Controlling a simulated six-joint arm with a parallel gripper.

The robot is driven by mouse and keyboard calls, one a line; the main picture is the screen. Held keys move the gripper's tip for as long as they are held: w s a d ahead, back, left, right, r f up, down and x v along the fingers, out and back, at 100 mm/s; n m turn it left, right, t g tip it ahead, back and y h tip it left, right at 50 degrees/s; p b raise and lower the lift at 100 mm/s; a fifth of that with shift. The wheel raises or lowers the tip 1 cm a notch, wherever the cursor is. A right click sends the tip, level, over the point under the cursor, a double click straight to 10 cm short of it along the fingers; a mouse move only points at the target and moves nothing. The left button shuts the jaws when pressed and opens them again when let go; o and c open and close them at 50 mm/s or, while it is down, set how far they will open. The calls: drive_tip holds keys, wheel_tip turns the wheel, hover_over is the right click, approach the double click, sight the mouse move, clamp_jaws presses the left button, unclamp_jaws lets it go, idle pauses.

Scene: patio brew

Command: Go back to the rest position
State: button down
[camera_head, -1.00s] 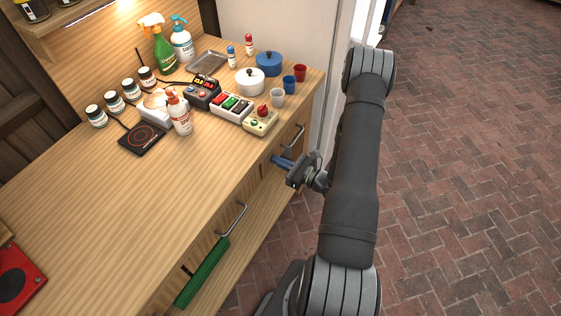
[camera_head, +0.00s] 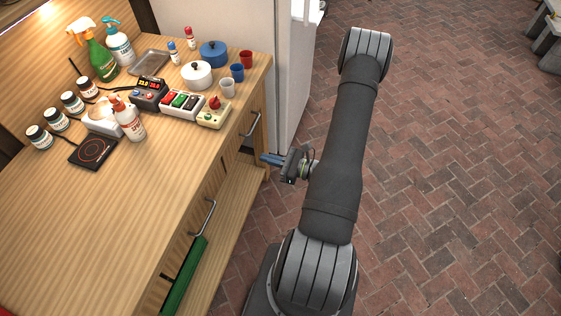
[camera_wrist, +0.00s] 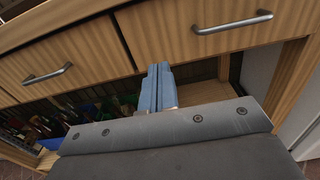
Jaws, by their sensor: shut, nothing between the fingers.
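My gripper (camera_head: 271,159) is in front of the wooden counter (camera_head: 120,210), below the level of its top and near its right end. In the wrist view its blue fingers (camera_wrist: 158,88) are together with nothing between them. They point towards the counter's front, just under two drawers with metal handles (camera_wrist: 232,24). Both drawers look shut in the wrist view. I cannot tell whether the fingers touch anything.
On the counter stand a white pot (camera_head: 196,74), a blue pot (camera_head: 213,53), several cups, bottles, jars and a hot plate (camera_head: 93,151). An open shelf (camera_wrist: 205,92) lies below the drawers.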

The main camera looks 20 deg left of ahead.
sight(232, 149)
drive_tip(key=shift+d, duration=2.05)
drive_tip(key=shift+a, duration=0.1)
drive_tip(key=a, duration=1.3)
drive_tip(key=shift+a, duration=0.25)
drive_tip(key=d, duration=1.3)
drive_tip(key=shift+d, duration=0.2)
drive_tip(key=shift+a, duration=0.1)
drive_tip(key=shift+a, duration=6.65)
